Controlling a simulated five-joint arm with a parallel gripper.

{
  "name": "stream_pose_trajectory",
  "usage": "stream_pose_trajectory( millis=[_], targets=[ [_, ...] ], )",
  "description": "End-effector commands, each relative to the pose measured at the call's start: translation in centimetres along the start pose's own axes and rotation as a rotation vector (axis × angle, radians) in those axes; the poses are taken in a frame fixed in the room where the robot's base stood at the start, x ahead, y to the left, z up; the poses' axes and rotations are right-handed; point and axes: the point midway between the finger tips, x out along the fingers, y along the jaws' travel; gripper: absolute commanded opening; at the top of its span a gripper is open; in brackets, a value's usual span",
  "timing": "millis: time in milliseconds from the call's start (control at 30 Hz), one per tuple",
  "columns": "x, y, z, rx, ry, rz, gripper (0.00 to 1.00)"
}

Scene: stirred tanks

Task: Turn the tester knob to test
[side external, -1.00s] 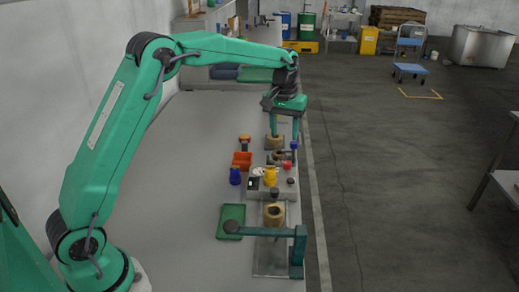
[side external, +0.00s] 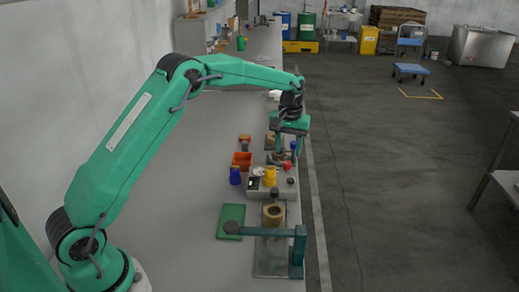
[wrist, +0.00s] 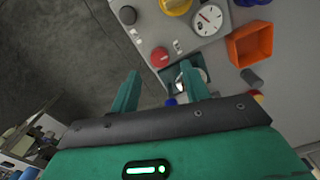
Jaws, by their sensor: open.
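The tester is a pale grey box on the bench, with a yellow knob (side external: 270,177) on top. In the wrist view the yellow knob (wrist: 176,5) is cut by the top edge, beside a white round gauge (wrist: 207,20). A red button (wrist: 160,57) and a black knob (wrist: 128,15) sit on the same panel; I cannot read any labels. My gripper (side external: 289,149) is open and empty, above the bench just beyond the tester. In the wrist view its two fingers (wrist: 160,88) are apart, below the red button and touching no knob.
An orange-red bin (side external: 241,160) and a blue object (side external: 235,176) stand left of the tester. A teal clamp-like arm (side external: 265,231), a wooden block (side external: 273,213) and a green tray (side external: 231,220) are nearer the camera. The bench's left side is clear.

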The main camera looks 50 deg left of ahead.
Motion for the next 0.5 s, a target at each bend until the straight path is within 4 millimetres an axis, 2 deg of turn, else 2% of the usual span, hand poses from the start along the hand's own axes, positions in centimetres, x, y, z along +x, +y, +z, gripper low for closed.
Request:
stream_pose_trajectory(
  millis=[200,500],
  targets=[
    [2.8,0.0,0.0,0.000,-0.002,-0.001,0.46],
    [4.9,0.0,0.0,0.000,0.000,0.000,0.46]
  ],
)
